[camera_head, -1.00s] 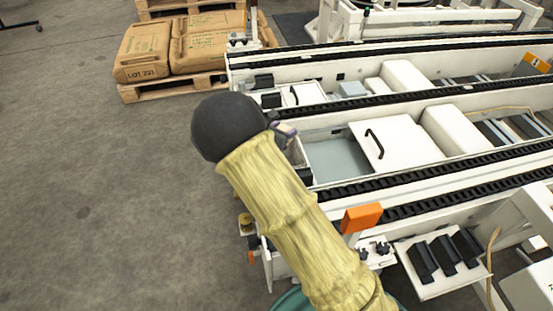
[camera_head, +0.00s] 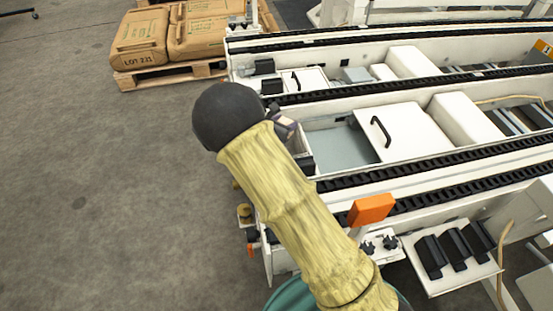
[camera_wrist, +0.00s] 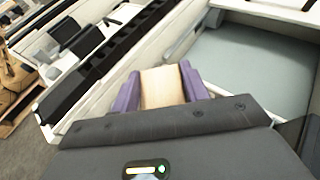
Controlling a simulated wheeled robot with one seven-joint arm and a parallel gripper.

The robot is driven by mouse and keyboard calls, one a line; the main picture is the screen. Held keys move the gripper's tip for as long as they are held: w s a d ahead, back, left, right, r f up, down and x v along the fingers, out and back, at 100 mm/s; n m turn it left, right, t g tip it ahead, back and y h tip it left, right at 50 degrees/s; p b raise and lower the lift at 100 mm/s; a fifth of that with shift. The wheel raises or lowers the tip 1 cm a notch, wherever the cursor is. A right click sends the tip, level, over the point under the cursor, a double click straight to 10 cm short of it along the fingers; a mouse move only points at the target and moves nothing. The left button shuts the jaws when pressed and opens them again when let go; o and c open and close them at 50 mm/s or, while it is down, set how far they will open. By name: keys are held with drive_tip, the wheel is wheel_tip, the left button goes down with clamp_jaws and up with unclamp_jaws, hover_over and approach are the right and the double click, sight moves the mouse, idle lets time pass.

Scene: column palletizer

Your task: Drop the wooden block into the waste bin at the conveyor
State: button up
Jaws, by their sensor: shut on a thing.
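The wooden block (camera_wrist: 162,88) is pale and light brown. In the wrist view it sits between the purple fingers of my gripper (camera_wrist: 161,76), which is shut on it. In the head view my gripper (camera_head: 284,126) shows only as a small purple part beside the dark wrist, over the left end of the conveyor (camera_head: 340,95); the block is hardly distinguishable there. A round teal rim (camera_head: 284,294) at the bottom edge, partly covered by my arm, may be the waste bin, but I cannot tell its opening.
An orange box (camera_head: 371,210) stands up at the conveyor's near side, close to my arm. A white tray with black parts (camera_head: 452,258) is at the lower right. Bags on a pallet (camera_head: 172,77) stand at the back left. The floor on the left is clear.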

drive_tip(key=shift+f+b, duration=1)
drive_tip(key=shift+f, duration=0.65)
drive_tip(key=o, duration=1.1)
drive_tip(key=p+v, duration=0.6)
drive_tip(key=v, duration=1.1)
drive_tip(key=shift+s, duration=0.25)
drive_tip(key=shift+a, duration=0.15)
